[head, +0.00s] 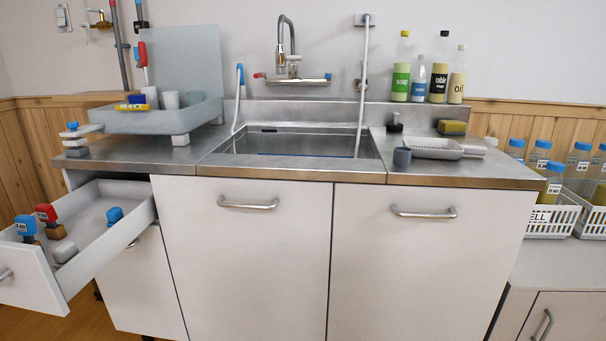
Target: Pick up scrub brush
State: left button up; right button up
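I cannot tell for certain which thing is the scrub brush. A small dark item with a knob-like top (394,124) stands on the counter right of the sink, behind a grey cup (402,158). A red-handled tool (143,58) stands upright in the grey tray (160,121) on the left counter; its lower end is hidden. A yellow-and-dark block (452,127), like a sponge, lies at the back right of the counter. Neither of my grippers is in view.
The steel sink (290,143) lies in the middle, under a tap (287,60). A drawer (105,225) stands open at the left with several small items inside. Bottles (401,70) stand on the back ledge. White baskets of bottles (552,214) stand at the right.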

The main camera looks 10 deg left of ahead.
aim_at(63, 254)
jog(key=u, duration=1.55)
